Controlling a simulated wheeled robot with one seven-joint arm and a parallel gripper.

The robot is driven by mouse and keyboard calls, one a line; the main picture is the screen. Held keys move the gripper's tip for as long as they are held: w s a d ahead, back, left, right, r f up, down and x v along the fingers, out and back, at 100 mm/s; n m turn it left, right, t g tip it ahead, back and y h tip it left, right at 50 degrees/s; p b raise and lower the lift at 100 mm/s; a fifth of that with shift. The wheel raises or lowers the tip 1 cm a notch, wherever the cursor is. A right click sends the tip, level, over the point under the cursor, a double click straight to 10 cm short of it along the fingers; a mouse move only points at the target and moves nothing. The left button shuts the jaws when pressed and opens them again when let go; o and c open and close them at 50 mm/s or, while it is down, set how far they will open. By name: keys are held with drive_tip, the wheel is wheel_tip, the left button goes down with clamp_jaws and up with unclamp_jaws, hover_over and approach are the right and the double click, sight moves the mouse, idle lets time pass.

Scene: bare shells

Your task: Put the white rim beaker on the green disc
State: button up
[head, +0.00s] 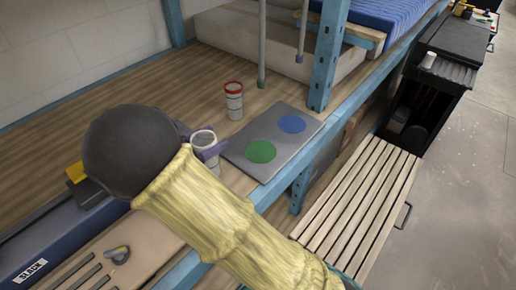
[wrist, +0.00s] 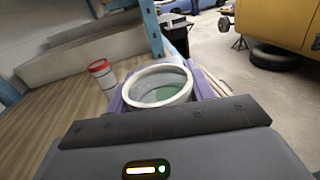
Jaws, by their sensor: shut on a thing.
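The white rim beaker (head: 203,143) is clear with a white rim, and my gripper (head: 203,150) is shut on it. In the wrist view the beaker (wrist: 158,88) stands between the two purple fingers, its open mouth facing the camera. The green disc (head: 260,151) lies on a grey board (head: 243,168), to the right of the beaker in the head view. The beaker is left of the board's edge in that view; whether its base touches the wooden shelf is hidden. Green shows through the beaker in the wrist view.
A blue disc (head: 291,124) lies on the same board. A red-rimmed beaker (head: 234,100) stands on the shelf behind the board, also seen in the wrist view (wrist: 102,73). A blue post (head: 327,60) rises at the board's far right corner. A slatted bench (head: 362,205) stands right.

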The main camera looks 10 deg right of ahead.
drive_tip(key=shift+s+r, duration=0.1)
drive_tip(key=shift+s, duration=0.05)
drive_tip(key=shift+d, duration=0.1)
drive_tip(key=p+x, duration=0.2)
drive_tip(key=x, duration=1.4)
drive_tip(key=shift+w, duration=0.25)
drive_tip(key=shift+d, duration=0.2)
drive_tip(key=f, duration=0.1)
drive_tip(key=d+f+p, duration=0.1)
drive_tip(key=f, duration=0.1)
drive_tip(key=shift+w+d+f, duration=0.15)
drive_tip(key=shift+w+f, duration=0.15)
drive_tip(key=shift+w, duration=0.05)
